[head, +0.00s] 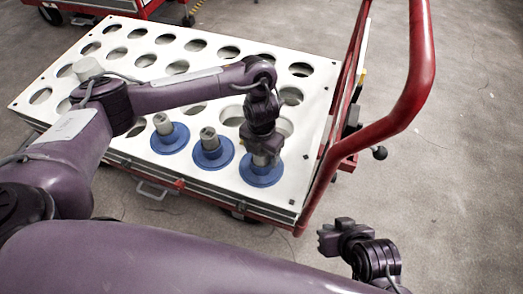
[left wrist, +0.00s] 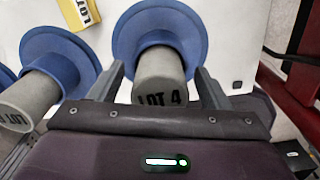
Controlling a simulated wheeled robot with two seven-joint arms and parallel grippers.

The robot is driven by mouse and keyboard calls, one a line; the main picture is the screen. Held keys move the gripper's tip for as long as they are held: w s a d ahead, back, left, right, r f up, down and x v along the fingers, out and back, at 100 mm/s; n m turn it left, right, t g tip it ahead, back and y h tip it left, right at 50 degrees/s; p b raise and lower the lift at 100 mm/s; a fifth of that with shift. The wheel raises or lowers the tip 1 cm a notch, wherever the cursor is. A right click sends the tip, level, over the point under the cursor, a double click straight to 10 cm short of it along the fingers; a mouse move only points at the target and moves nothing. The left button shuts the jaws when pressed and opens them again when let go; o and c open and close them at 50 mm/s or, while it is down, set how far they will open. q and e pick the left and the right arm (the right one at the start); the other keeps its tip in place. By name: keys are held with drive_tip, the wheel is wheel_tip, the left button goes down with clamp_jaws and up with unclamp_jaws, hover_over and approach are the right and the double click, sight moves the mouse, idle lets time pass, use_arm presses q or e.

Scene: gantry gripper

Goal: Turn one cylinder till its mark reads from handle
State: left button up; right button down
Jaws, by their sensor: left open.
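A grey cylinder with a blue flange (head: 258,177) stands upright on the cart top, the rightmost of three in the head view. In the left wrist view this cylinder (left wrist: 160,72) carries a black "LOT 4" mark on its side, facing that camera. My left gripper (head: 262,148) is open, its two fingers on either side of the cylinder. The other two cylinders (head: 209,146) (head: 165,130) stand to its left. One of them (left wrist: 38,90) shows a partly visible "LOT" mark in the left wrist view. My right gripper (head: 332,238) hangs clear of the cart; its fingers are unclear.
The cart has a white top (head: 317,98) with rows of round holes. Its red handle (head: 420,70) rises at the right. A yellow label (left wrist: 80,12) lies behind the cylinders. Another red cart (head: 105,5) stands at the back. Bare floor lies right.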

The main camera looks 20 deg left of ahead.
use_arm(q)
drive_tip(key=c, duration=1.4)
drive_tip(key=shift+r, duration=0.1)
drive_tip(key=shift+r+n+p, duration=0.2)
drive_tip(key=shift+n+p, duration=0.3)
drive_tip(key=shift+p, duration=0.25)
drive_tip(key=shift+n+p, duration=0.7)
drive_tip(key=shift+n, duration=0.1)
drive_tip(key=shift+f, duration=0.15)
drive_tip(key=shift+n, duration=0.3)
